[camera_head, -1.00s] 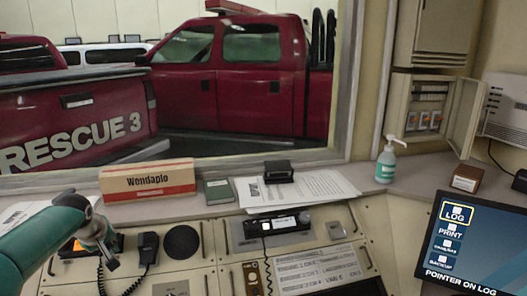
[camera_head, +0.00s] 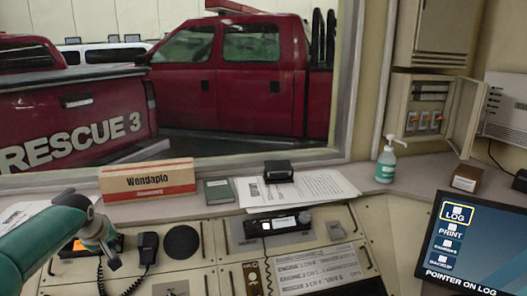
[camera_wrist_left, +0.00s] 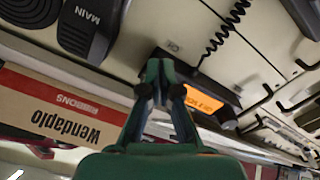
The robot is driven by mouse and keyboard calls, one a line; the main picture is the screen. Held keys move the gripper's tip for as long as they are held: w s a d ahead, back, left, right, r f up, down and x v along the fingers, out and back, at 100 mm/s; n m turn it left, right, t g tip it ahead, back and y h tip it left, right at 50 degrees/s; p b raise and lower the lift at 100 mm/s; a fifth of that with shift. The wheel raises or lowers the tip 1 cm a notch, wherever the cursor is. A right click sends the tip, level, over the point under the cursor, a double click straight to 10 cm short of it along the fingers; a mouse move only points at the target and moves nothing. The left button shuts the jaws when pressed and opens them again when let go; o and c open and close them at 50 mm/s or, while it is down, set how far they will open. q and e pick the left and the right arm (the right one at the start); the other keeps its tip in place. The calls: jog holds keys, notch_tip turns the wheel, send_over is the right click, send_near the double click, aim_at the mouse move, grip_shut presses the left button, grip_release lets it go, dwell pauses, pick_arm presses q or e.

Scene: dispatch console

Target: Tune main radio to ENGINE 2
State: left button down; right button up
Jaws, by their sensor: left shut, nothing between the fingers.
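The radio with an orange display (camera_head: 80,245) sits at the left of the console, beside a handset. It also shows in the left wrist view (camera_wrist_left: 203,100), upside down, with lettering too small to read surely. The handset (camera_head: 147,246) carries the word MAIN in the left wrist view (camera_wrist_left: 90,20). My left gripper (camera_head: 114,264) is shut and empty, in front of the radio's right end, and hides part of it. In the left wrist view the closed fingers (camera_wrist_left: 157,66) reach across the radio's dark body; I cannot tell whether they touch it. My right gripper is not in view.
A second radio (camera_head: 272,225) with a white display stands mid-console. A Wendaplo box (camera_head: 148,181), a green notebook (camera_head: 218,191) and papers (camera_head: 320,187) lie on the ledge behind. A monitor (camera_head: 478,240) is at the right. Coiled cords hang near the handset.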

pick_arm(q)
jog(key=v, duration=0.6)
jog(key=shift+s+d+f+p, duration=0.1)
jog(key=shift+p, duration=0.2)
jog(key=shift+d+f, duration=0.1)
